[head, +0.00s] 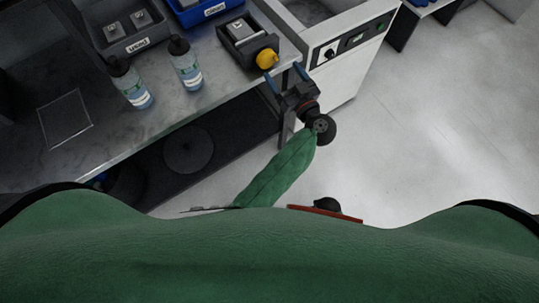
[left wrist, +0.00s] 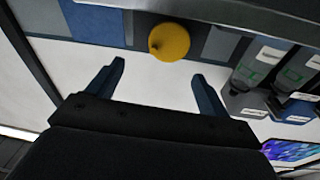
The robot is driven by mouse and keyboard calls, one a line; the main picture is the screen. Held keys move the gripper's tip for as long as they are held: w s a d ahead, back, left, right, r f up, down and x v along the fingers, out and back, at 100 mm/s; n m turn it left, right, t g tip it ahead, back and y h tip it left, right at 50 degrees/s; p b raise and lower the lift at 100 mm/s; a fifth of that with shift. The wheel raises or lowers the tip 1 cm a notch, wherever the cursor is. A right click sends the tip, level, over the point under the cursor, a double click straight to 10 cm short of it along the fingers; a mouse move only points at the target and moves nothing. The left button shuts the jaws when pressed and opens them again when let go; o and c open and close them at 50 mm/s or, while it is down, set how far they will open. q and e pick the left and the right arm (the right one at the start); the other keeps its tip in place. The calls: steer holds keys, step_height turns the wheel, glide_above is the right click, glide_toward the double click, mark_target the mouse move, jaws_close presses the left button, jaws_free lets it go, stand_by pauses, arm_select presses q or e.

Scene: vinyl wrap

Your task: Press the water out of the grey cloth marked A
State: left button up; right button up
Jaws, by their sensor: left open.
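A dark box-shaped device (head: 234,55) with a pale grey top and a yellow knob (head: 267,58) stands near the bench's right end. I cannot make out a grey cloth or the letter A; two small grey items (head: 140,18) lie in a grey bin. My left gripper (head: 284,77) is open and empty, just off the bench edge, below and to the right of the knob. In the left wrist view the yellow knob (left wrist: 169,42) shows ahead of and roughly between the open fingers (left wrist: 157,72), apart from them. My right gripper is not in view.
The grey bin (head: 116,49) and a blue bin (head: 190,17) stand at the back of the bench. Two labelled bottles (head: 187,66) (head: 134,88) stand in front of them. A clear square outline (head: 66,122) lies at left. A white cabinet (head: 345,55) adjoins the bench; the floor at right is free.

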arm_select(q)
steer(key=s+d+f+m+g+h+p, duration=0.1)
steer(key=s+f+m+h, duration=0.2)
steer(key=f+m+h, duration=0.45)
steer(key=s+d+f+m+g+h, duration=0.15)
steer(key=f+m+h, duration=0.25)
steer(key=f+h, duration=0.5)
steer(key=s+a+f+g, duration=0.5)
steer(key=s+f, duration=0.4)
steer(key=f, duration=0.3)
steer(key=shift+a+f+n+g+y+p, duration=0.2)
steer(key=shift+a+n+g+y+p, duration=0.15)
steer(key=shift+a, duration=0.35)
